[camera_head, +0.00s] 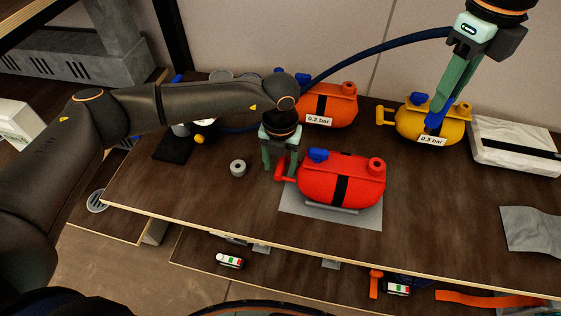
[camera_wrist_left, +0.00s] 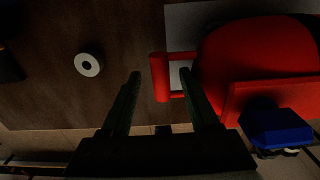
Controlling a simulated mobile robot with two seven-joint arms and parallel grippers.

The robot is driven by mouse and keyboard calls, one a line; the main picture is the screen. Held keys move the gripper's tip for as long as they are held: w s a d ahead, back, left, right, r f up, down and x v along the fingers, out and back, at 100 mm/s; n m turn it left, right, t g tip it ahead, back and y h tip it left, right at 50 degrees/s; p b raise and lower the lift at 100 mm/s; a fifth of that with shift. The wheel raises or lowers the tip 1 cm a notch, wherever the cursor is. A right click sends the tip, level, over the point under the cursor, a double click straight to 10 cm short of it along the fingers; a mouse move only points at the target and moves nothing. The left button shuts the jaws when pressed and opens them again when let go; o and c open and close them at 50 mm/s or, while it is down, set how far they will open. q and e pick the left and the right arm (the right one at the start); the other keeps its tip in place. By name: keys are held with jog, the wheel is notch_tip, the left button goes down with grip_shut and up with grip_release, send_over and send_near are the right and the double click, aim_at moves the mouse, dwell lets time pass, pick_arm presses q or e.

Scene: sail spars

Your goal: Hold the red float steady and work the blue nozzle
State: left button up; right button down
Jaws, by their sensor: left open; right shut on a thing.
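The red float (camera_head: 362,181) lies on a grey mat on the bench, with a black band, a blue cap (camera_head: 318,154) and a red handle at its left end. My left gripper (camera_head: 280,168) is open at that handle. In the left wrist view, the handle (camera_wrist_left: 159,78) lies between the open fingertips (camera_wrist_left: 160,74), with no clear grip on it. My right gripper (camera_head: 437,112) is shut on the blue nozzle (camera_head: 433,121), over the yellow float (camera_head: 408,122) labelled 0.3 bar. Whether the nozzle touches the yellow float is unclear.
An orange float (camera_head: 340,106) labelled 0.2 bar stands at the back. A dark blue hose (camera_head: 375,49) arches from behind it towards my right gripper. A grey ring (camera_head: 238,168) lies left of the red float. A white wrapped bundle (camera_head: 515,143) sits at right. The bench's front edge is near.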

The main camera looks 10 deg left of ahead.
pick_arm(q)
notch_tip(320, 180, up, 12)
dwell(0.4)
